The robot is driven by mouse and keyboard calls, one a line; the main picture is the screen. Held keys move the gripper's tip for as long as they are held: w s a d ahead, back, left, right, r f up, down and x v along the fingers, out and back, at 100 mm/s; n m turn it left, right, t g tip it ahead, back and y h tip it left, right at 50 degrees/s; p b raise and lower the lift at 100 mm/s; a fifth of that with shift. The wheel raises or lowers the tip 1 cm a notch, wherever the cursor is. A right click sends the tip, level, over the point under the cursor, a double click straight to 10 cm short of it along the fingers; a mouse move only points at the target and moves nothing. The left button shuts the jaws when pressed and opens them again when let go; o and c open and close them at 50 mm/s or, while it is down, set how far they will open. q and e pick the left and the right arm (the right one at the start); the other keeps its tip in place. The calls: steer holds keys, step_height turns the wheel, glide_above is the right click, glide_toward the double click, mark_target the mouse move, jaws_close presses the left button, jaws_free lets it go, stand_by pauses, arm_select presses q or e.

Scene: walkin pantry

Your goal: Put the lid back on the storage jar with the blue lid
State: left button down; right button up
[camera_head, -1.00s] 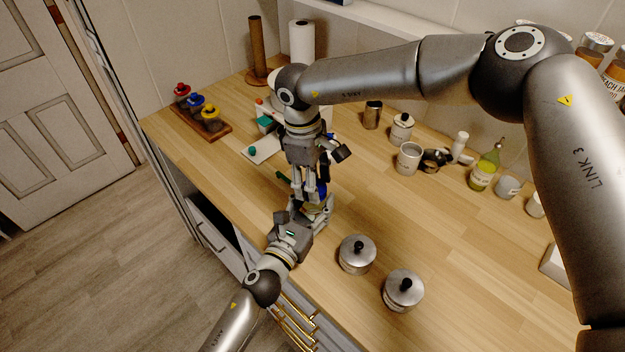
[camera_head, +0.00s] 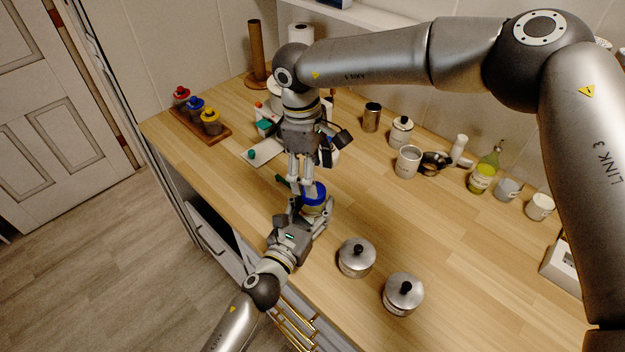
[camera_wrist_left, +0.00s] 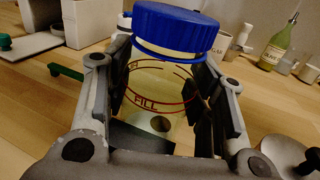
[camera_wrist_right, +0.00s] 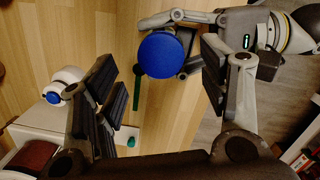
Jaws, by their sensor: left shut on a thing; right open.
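The storage jar is clear with "FILL" markings and shows in the left wrist view (camera_wrist_left: 155,95). Its blue lid (camera_wrist_left: 178,28) sits on top of the jar's mouth; I cannot tell whether it is fully seated. The lid also shows in the head view (camera_head: 314,193) and the right wrist view (camera_wrist_right: 161,54). My left gripper (camera_head: 312,214) is shut around the jar's body at the counter's front edge. My right gripper (camera_head: 301,188) points down beside the lid, its fingers open and empty. In the right wrist view the lid lies beyond the fingers, apart from them.
Two metal lidded pots (camera_head: 356,257) (camera_head: 403,293) stand to the right on the wooden counter (camera_head: 440,240). A green-handled item lies close behind the jar (camera_wrist_left: 66,72). Mugs and bottles line the back. A rack with coloured knobs (camera_head: 207,124) stands left.

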steer(key=shift+r, duration=0.3)
steer(key=shift+c, duration=0.4)
